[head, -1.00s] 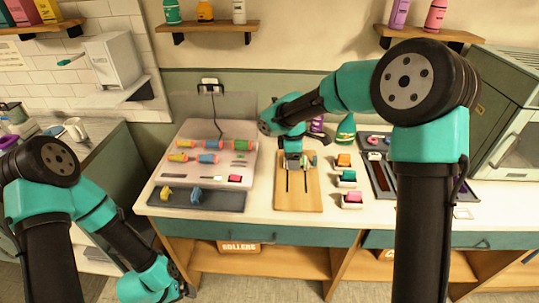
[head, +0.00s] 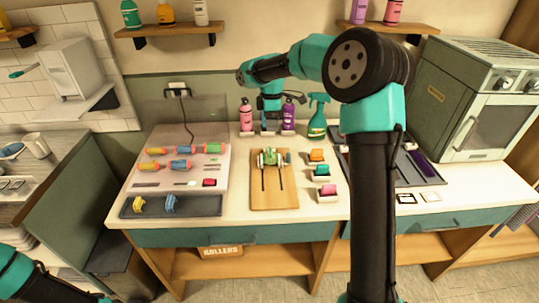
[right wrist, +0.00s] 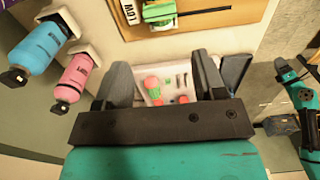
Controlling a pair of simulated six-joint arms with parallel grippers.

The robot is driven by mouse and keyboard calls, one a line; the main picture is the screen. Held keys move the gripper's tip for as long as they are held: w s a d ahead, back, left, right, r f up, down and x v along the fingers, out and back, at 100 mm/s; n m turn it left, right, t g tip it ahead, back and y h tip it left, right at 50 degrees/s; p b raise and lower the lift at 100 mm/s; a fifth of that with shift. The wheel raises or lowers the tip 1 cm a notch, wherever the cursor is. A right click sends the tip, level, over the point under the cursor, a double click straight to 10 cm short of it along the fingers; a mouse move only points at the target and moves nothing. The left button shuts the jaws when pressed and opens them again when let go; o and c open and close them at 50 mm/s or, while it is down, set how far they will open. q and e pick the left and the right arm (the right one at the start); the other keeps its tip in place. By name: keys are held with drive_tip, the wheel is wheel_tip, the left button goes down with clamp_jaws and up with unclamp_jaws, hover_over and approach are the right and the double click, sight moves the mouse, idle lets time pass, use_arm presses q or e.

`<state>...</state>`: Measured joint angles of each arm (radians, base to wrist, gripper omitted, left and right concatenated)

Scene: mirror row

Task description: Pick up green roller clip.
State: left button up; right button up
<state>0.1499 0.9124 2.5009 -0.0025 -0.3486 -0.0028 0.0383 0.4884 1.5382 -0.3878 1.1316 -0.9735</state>
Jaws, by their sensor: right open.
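The green roller clip (head: 271,158) lies near the far end of the wooden board (head: 285,198). It is uncovered, with pale parts at its sides. My right gripper (head: 271,130) points down behind the board, between a pink bottle and a purple bottle. It is open and apart from the clip. In the right wrist view, the two fingers of my right gripper (right wrist: 162,78) are spread, with no object held. A green piece (right wrist: 159,12) shows at the top edge there. My left gripper is out of view.
A pink bottle (head: 247,117), a purple bottle (head: 288,117) and a green spray bottle (head: 317,116) stand at the back. Colourful rollers lie on a pale tray (head: 140,171) to the left. Small holders (head: 326,198) stand right of the board, near a dark tray (head: 432,180).

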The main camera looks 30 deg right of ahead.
sight(270, 151)
wheel_tip(270, 151, down, 11)
drive_tip(key=shift+r, duration=0.2)
drive_tip(key=shift+f, duration=0.15)
drive_tip(key=shift+w+a+f, duration=0.1)
drive_tip(key=shift+f, duration=2.35)
drive_tip(key=c, duration=0.5)
